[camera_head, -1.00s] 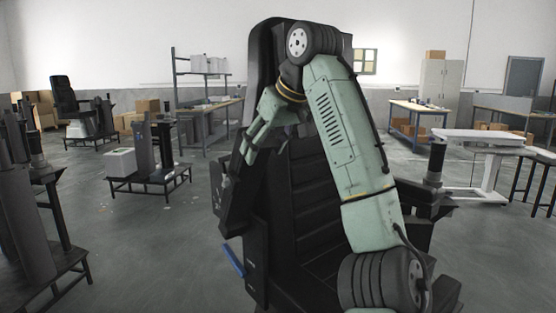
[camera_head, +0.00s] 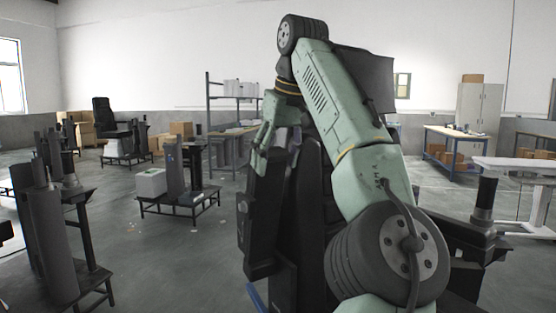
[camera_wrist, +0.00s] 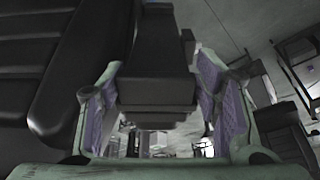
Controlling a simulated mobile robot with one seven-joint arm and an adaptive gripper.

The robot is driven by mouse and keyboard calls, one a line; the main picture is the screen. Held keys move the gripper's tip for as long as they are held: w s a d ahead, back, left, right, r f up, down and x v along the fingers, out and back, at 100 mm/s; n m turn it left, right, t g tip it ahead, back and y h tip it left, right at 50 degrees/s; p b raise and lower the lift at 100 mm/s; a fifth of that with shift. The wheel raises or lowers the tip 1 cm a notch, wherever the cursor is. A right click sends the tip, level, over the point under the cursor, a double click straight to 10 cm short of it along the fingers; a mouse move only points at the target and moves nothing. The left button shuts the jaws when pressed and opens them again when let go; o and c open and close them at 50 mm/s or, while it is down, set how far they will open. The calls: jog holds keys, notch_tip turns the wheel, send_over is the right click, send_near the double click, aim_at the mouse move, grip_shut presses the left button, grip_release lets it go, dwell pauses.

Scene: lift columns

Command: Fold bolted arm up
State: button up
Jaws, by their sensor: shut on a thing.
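A black padded chair (camera_head: 366,76) stands in front of me, largely hidden behind my arm in the head view. Its dark seat or back padding (camera_wrist: 40,70) fills the left of the wrist view. The chair's arm (camera_head: 262,205) is a dark, blocky piece at the chair's left side, standing roughly upright. My gripper (camera_head: 261,150) is at its upper end. In the wrist view the chair's arm (camera_wrist: 158,60) lies between the two purple-padded fingers of my gripper (camera_wrist: 163,108), which is shut on it. The bolts and the joint are hidden.
A low stand with a white box (camera_head: 151,183) and dark columns is at the left. Tall dark columns (camera_head: 50,235) stand nearer at far left. A white table (camera_head: 515,166) and a dark post (camera_head: 486,200) are at the right. Floor shows clear at left centre.

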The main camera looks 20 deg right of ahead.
jog(key=shift+d, duration=0.35)
jog(key=o, duration=1.6)
jog(key=shift+d, duration=0.1)
jog(key=shift+s, duration=0.1)
jog(key=shift+a, duration=0.2)
jog(key=shift+f, duration=0.1)
